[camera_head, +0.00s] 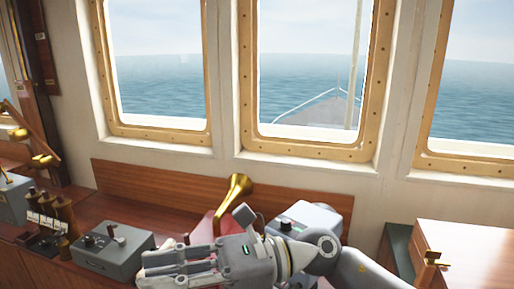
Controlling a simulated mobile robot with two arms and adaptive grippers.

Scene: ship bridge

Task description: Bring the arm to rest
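My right arm comes in from the lower right and lies across the front of the wooden console. Its grey gripper (150,267) points left, just right of a grey control box with a small lever (113,248). The fingers are seen from the side, and their lower part is near the picture's bottom edge, so I cannot tell whether they are open or shut. I see no object held in it. My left gripper is not in view.
A brass horn (236,190) and a red surface (206,228) are behind the arm. A grey box (310,217) is partly hidden by it. Brass-topped levers (48,205) stand at left, a wooden cabinet (465,255) at right. Windows (310,75) line the wall behind.

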